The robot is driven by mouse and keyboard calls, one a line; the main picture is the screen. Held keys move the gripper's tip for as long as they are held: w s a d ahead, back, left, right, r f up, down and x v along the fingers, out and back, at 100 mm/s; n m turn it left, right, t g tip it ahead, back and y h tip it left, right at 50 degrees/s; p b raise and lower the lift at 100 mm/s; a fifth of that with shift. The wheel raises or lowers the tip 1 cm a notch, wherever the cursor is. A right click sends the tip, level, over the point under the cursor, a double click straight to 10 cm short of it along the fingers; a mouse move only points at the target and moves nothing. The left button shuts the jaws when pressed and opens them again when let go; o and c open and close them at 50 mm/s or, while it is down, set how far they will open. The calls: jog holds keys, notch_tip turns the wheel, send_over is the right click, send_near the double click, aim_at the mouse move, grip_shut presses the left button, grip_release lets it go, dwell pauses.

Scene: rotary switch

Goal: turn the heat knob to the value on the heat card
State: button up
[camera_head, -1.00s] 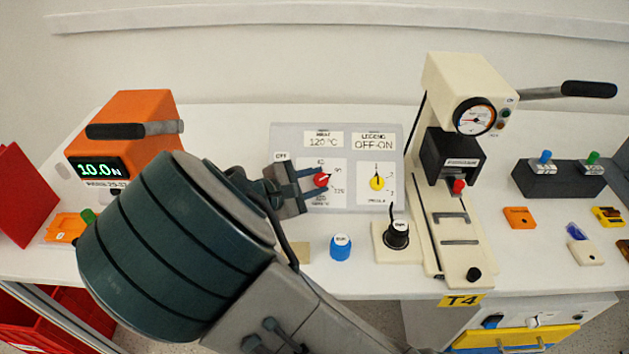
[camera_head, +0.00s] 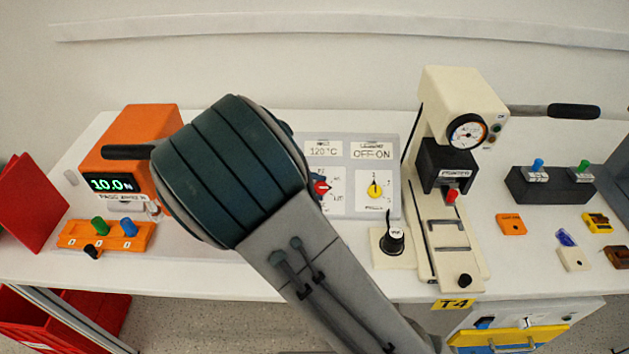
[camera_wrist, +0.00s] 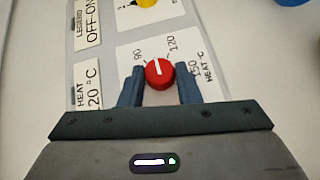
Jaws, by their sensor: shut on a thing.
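The red heat knob (camera_wrist: 160,73) sits on its white dial plate, between the two fingers of my gripper (camera_wrist: 160,88) in the wrist view. My gripper is shut on it. The knob's white line points between the printed 90 and 120. In the head view the knob (camera_head: 321,188) shows just right of my arm, which hides most of the gripper and the left part of the dial. The heat card (camera_head: 323,150) reads 120 °C; it is partly cut off in the wrist view (camera_wrist: 88,85).
The legend card (camera_head: 371,152) reads OFF-ON, above a yellow knob (camera_head: 375,190). An orange device (camera_head: 130,135) and orange switch tray (camera_head: 105,240) lie left of my arm.

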jog(key=m+g+y, duration=0.1)
jog(key=m+g+y+p, duration=0.1)
jog(key=m, duration=0.1)
jog(key=m+g+y+p, duration=0.1)
jog(key=m, duration=0.1)
jog(key=shift+w+d+r+g, duration=0.15)
jog(key=shift+w+r+g, duration=0.15)
jog(key=shift+w+g, duration=0.1)
dwell(0.4)
jog(key=o, duration=1)
jog(key=v, duration=1.3)
jog(key=shift+r, duration=0.45)
